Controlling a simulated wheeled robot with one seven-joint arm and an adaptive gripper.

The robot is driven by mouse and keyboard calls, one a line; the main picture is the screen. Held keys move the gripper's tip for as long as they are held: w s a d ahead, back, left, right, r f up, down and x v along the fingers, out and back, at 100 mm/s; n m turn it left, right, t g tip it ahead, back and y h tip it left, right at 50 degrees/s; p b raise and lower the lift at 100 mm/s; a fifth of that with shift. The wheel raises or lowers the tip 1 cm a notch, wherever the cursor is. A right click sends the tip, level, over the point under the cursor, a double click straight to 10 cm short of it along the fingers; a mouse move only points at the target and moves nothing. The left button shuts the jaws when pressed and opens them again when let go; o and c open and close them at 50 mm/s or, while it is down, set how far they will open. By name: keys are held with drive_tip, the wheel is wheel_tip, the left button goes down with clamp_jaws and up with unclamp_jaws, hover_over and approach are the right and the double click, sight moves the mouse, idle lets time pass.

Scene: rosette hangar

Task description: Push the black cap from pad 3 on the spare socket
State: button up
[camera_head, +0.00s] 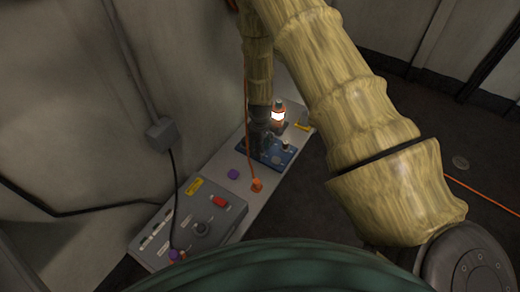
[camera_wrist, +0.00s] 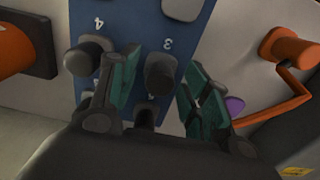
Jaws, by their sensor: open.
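The blue board (camera_head: 287,157) lies on the bench, with pads numbered 3 and 4 in the wrist view (camera_wrist: 197,40). A black cap (camera_wrist: 160,74) stands beside the number 3, between my fingers. My gripper (camera_wrist: 162,62) is open, its green fingers on either side of that cap; I cannot tell whether they touch it. Another dark piece (camera_wrist: 88,56) is by the number 4, and one lower down (camera_wrist: 148,112) is partly hidden by my gripper. In the head view my gripper (camera_head: 262,138) is over the board and hides part of it. I cannot tell which part is the spare socket.
A lit orange lantern (camera_head: 278,115) stands behind the board. An orange plug (camera_head: 257,185) with a cord and a purple knob (camera_head: 233,174) are in front of it. A grey panel box (camera_head: 165,250) with a red switch (camera_head: 219,202) is nearer. A wall runs along the left.

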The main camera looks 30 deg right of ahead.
drive_tip(key=shift+p, duration=0.45)
idle(0.3)
clamp_jaws()
drive_tip(key=shift+r, duration=0.2)
drive_tip(key=shift+r+p, duration=2.65)
drive_tip(key=shift+p, duration=0.15)
drive_tip(key=shift+r, duration=0.15)
drive_tip(key=shift+s, duration=0.1)
